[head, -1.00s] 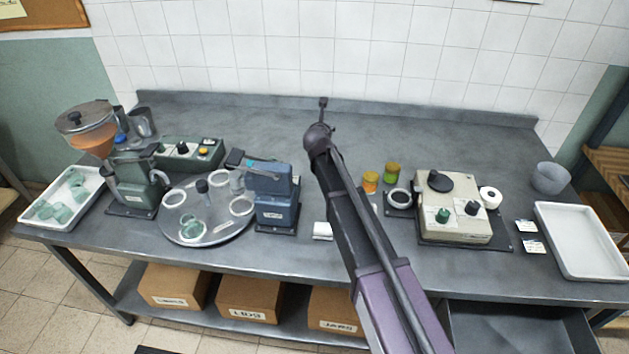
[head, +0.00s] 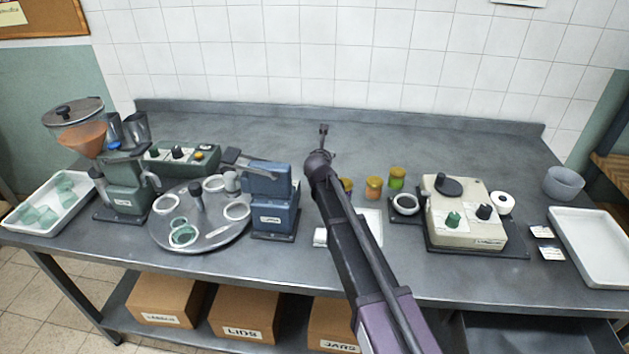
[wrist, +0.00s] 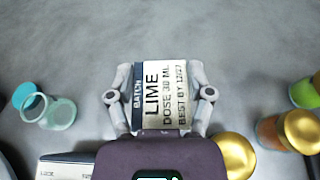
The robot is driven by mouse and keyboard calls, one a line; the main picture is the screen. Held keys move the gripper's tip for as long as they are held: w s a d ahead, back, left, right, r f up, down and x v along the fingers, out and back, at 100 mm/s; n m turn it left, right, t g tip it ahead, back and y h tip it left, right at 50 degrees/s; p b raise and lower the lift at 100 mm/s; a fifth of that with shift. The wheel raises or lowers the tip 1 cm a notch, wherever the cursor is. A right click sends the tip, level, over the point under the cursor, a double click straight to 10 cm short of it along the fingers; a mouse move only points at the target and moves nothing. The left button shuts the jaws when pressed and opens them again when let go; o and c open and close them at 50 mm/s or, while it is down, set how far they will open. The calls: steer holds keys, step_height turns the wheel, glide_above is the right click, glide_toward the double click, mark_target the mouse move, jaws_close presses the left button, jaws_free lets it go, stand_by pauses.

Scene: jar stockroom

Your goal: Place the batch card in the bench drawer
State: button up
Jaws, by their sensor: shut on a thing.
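In the wrist view my gripper (wrist: 160,105) is shut on the batch card (wrist: 160,85), a white card with a dark blue edge strip. It reads LIME, DOSE 30 ML, BEST BY 12/27. The fingers grip its left and right sides, with grey bench surface showing beyond. In the head view my arm reaches over the middle of the bench; I cannot make out the card or fingers there. The bench drawer (head: 535,336) is pulled open below the bench's front edge at lower right. Its front is cut off by the frame.
Gold-lidded jars (head: 373,187) stand right of my arm, beside a beige device (head: 464,213). A blue machine (head: 272,200) and round turntable (head: 200,232) are left. The back of the bench is clear.

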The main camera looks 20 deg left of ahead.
step_height(320, 180, down, 6)
steer(key=b, duration=0.6)
steer(key=shift+f, duration=0.15)
stand_by(0.5)
steer(key=shift+f+b, duration=1.85)
steer(key=shift+b, duration=0.2)
steer(key=shift+f, duration=0.1)
steer(key=o, duration=0.8)
steer(key=shift+o, duration=0.2)
